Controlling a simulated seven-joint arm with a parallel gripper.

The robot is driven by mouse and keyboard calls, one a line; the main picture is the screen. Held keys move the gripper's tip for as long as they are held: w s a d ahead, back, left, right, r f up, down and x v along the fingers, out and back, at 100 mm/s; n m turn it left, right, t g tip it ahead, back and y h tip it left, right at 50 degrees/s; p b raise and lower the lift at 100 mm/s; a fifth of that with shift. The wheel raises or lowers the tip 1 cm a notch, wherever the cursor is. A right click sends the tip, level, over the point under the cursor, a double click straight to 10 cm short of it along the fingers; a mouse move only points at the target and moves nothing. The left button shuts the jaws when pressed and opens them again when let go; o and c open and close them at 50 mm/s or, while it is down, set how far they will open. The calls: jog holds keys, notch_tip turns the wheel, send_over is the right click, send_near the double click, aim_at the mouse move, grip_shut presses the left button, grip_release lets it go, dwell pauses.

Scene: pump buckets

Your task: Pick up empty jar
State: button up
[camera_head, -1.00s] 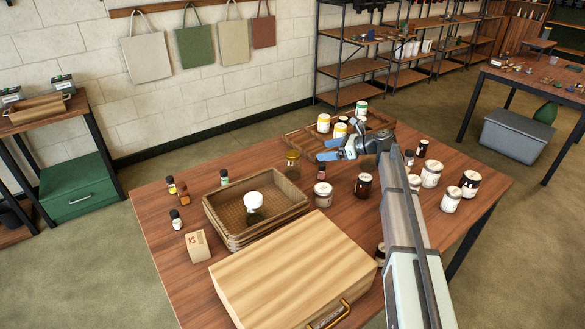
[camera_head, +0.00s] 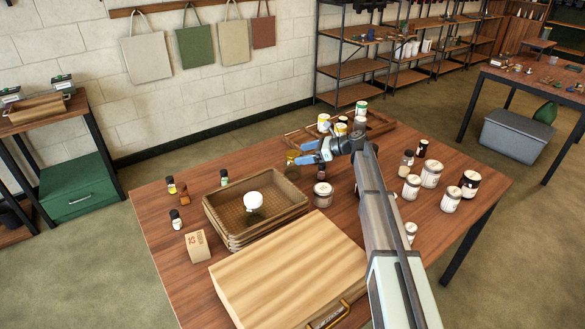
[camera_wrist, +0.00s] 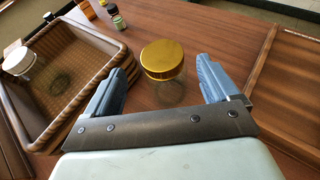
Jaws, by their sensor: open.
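A clear glass jar with a gold lid (camera_wrist: 163,62) stands upright on the table, and its glass looks empty. It also shows in the head view (camera_head: 291,158), just beyond my fingertips. My gripper (camera_head: 304,152) is open and low over the table, to the right of the jar. In the wrist view the jar is ahead of my gripper (camera_wrist: 161,75), roughly centred between the two blue fingers. I see no contact between the fingers and the jar.
A wicker basket (camera_head: 222,229) holding a white-lidded jar (camera_head: 253,201) stands close to the left. A wooden tray (camera_head: 296,139) with paint cans is behind. Several jars, including a white-lidded one (camera_head: 323,195), stand right of the basket. A wooden case (camera_head: 290,270) lies in front.

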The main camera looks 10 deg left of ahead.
aim_at(294, 154)
jog(key=shift+r+x, duration=0.2)
jog(key=shift+x, duration=2.45)
jog(key=shift+w, duration=0.15)
jog(key=shift+c, duration=0.5)
jog(key=c, duration=1.5)
